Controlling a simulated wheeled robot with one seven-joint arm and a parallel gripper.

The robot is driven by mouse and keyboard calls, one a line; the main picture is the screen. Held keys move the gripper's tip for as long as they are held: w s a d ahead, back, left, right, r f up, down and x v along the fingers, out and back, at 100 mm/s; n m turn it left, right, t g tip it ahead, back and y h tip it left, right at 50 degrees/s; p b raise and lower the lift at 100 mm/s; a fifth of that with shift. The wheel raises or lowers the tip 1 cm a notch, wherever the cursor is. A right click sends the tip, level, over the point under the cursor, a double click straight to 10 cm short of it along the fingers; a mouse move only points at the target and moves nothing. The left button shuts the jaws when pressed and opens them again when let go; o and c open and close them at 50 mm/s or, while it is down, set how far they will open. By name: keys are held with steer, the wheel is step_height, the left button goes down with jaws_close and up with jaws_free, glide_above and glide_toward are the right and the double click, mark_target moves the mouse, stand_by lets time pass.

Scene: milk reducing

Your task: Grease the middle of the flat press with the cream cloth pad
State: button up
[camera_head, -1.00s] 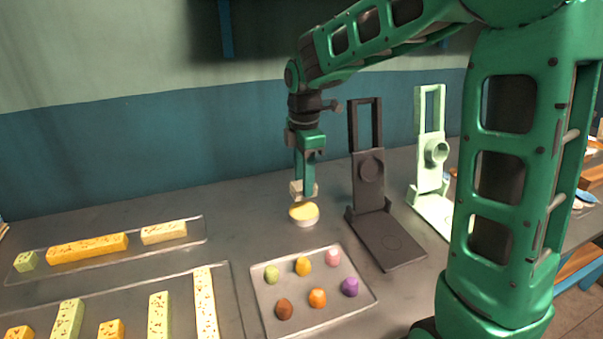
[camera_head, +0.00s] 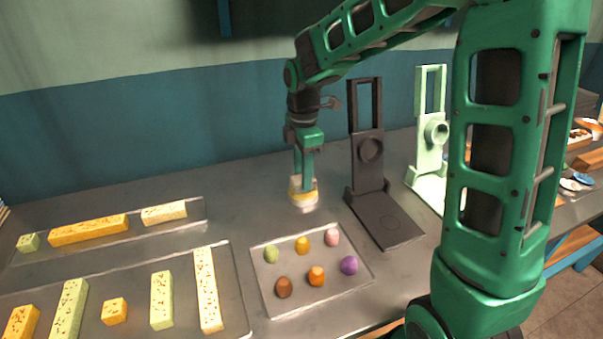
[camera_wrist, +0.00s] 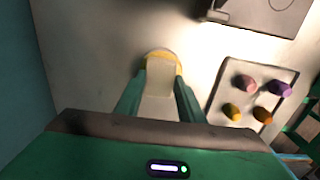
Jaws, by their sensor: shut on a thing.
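My gripper (camera_head: 302,184) is shut on the cream cloth pad (camera_wrist: 159,82), which shows between the two fingers in the wrist view. The pad is down at a small white bowl (camera_head: 304,204) of yellow grease (camera_wrist: 163,53), and seems to be in its top. The fingers hide part of the bowl. The dark flat press (camera_head: 388,219) stands open to the right of the bowl, with its upper plate upright and its flat base bare with a faint round mark. A corner of it shows at the top of the wrist view (camera_wrist: 262,12).
A tray (camera_head: 256,272) with several coloured dough balls lies in front of the bowl. Long trays (camera_head: 197,228) with yellow and green blocks lie at the left. A pale green press (camera_head: 430,183) stands right of the dark one. The counter behind the bowl is clear.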

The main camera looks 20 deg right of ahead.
steer(key=shift+f, duration=0.55)
stand_by(1.6)
steer(key=shift+r, duration=3.55)
